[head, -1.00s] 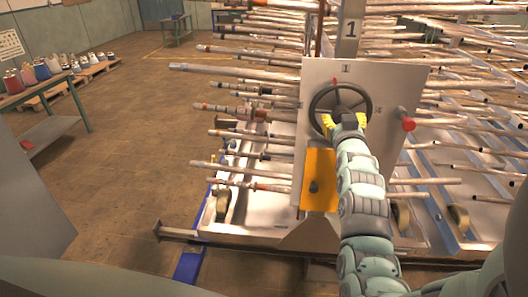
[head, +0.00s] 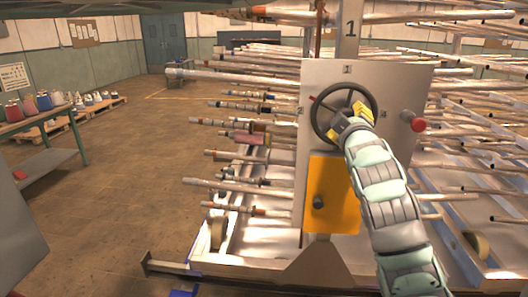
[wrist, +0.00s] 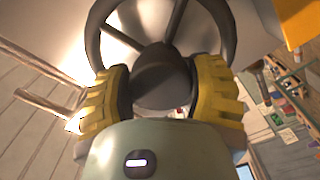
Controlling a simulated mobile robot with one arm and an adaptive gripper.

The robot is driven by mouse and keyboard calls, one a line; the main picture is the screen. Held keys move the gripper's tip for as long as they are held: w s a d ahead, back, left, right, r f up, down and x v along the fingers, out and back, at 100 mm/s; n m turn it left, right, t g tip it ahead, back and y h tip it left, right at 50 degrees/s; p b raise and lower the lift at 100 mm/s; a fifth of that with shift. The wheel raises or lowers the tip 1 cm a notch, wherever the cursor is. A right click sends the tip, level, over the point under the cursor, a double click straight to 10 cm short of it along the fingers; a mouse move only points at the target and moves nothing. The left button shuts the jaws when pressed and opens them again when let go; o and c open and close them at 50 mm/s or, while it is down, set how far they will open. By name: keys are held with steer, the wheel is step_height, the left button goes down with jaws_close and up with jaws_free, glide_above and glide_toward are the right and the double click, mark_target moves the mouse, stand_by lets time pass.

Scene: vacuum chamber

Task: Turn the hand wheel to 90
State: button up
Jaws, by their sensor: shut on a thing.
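The dark hand wheel (head: 317,125) is mounted on a pale upright panel (head: 400,82). A small red mark shows at the wheel's upper left, and faint marks sit on the panel around the wheel. My gripper (head: 356,121) has one yellow finger at the upper right and one at the lower left, near the wheel's middle. In the wrist view the gripper (wrist: 163,85) is shut on the dark central part of the hand wheel (wrist: 92,42), with spokes running out behind it. The gripper and wrist hide part of the wheel's lower right.
A red knob (head: 417,125) sticks out at the panel's right. An orange plate (head: 334,215) with a dark knob is below the wheel. Racks of pipes (head: 240,182) project on both sides. A workbench (head: 50,160) stands at the far left. Open floor (head: 125,210) lies between.

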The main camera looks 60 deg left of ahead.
steer(key=n, duration=0.4)
steer(key=shift+w+d+f+n+b, duration=0.1)
steer(key=shift+w+n+b, duration=0.05)
steer(key=shift+n+b, duration=0.15)
stand_by(0.5)
steer(key=o, duration=1.3)
steer(key=shift+o, duration=0.2)
steer(key=shift+d, duration=0.1)
steer(key=v, duration=0.7)
steer(key=shift+d, duration=0.15)
